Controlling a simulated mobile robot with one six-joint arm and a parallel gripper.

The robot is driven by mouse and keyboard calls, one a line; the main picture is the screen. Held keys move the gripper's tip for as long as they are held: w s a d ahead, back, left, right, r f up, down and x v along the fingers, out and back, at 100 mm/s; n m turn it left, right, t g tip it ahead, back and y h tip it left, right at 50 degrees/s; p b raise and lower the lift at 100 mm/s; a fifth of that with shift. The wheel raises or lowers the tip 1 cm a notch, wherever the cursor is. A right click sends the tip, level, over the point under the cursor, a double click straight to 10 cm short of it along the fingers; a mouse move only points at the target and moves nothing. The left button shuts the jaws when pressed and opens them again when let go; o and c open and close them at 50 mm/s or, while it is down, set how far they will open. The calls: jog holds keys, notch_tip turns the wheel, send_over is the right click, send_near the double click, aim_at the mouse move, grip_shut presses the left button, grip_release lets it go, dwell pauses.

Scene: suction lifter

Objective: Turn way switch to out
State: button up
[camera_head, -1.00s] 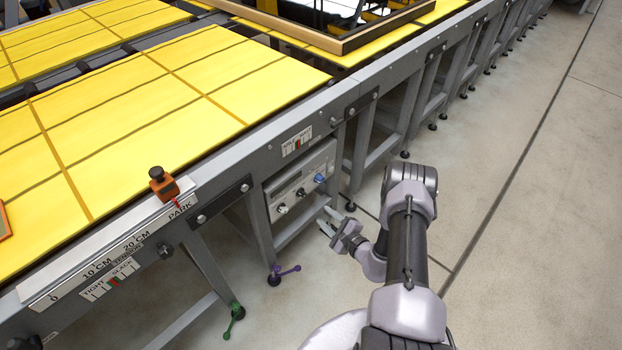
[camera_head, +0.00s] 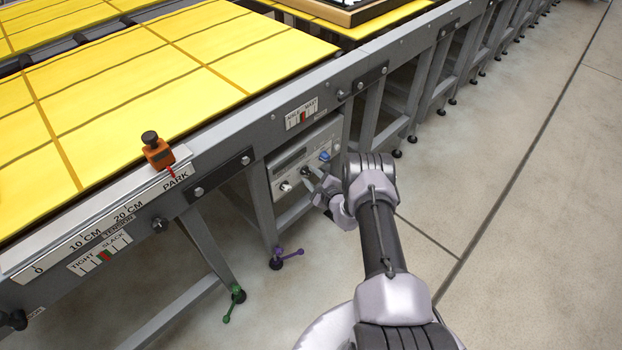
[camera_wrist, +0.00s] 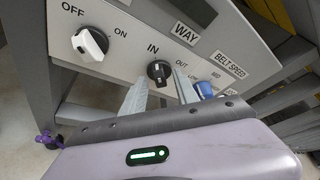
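The way switch, a black knob (camera_wrist: 159,71), sits on the grey control panel (camera_wrist: 120,62) under the WAY label, between the IN and OUT marks. Its handle stands roughly upright in the wrist view, nearer to IN; the exact pointer is hard to read. My gripper (camera_wrist: 160,84) is open, with one finger to each side of the knob and the tips close to the panel. I cannot tell whether they touch the knob. In the head view my gripper (camera_head: 315,182) is at the panel front, partly covering it.
A white OFF/ON knob (camera_wrist: 90,44) is left of the way switch and a blue belt-speed knob (camera_wrist: 203,90) is right of it. The panel hangs under the conveyor frame (camera_head: 230,155). A purple levelling foot (camera_head: 277,262) stands below. The floor at right is clear.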

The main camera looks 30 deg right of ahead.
grip_shut()
jog(key=shift+m+b, duration=0.3)
jog(key=m+y+b, duration=0.1)
jog(key=m+g+y+b, duration=0.1)
jog(key=m, duration=0.1)
jog(key=m+g+y+b, duration=0.1)
jog(key=m, duration=0.1)
jog(key=shift+w+d+r, duration=0.1)
jog(key=shift+d, duration=0.25)
jog(key=m+y, duration=0.1)
jog(key=m, duration=0.1)
jog(key=m+y, duration=0.3)
jog(key=m, duration=0.1)
jog(key=shift+w+d+m+g+y, duration=0.1)
jog(key=shift+d+m+g+y, duration=0.2)
jog(key=shift+g, duration=0.1)
dwell(0.6)
